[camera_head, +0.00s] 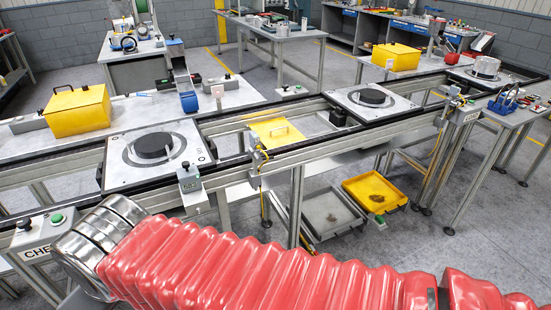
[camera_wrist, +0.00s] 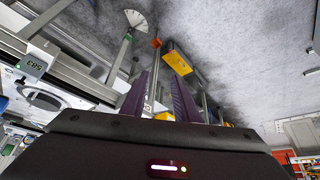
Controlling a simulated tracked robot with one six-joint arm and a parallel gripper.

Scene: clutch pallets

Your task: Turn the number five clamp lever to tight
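In the wrist view, my gripper (camera_wrist: 160,84) shows as two dark purple fingers standing apart with nothing between them. Beyond the fingers is a white fan-shaped plate (camera_wrist: 135,20) with a thin rod, and a small orange-red piece (camera_wrist: 155,42) near it. In the head view, small fittings with an orange part (camera_head: 258,156) sit on the front rail. My gripper is not visible in the head view; my red-sleeved arm crosses the bottom.
The conveyor frame (camera_head: 230,150) carries a left pallet (camera_head: 185,135) and a right pallet (camera_head: 398,108), each with a black disc. A small display box (camera_head: 190,183) sticks out in front. A yellow tray (camera_head: 375,188) is below. A control box (camera_head: 40,238) is at left.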

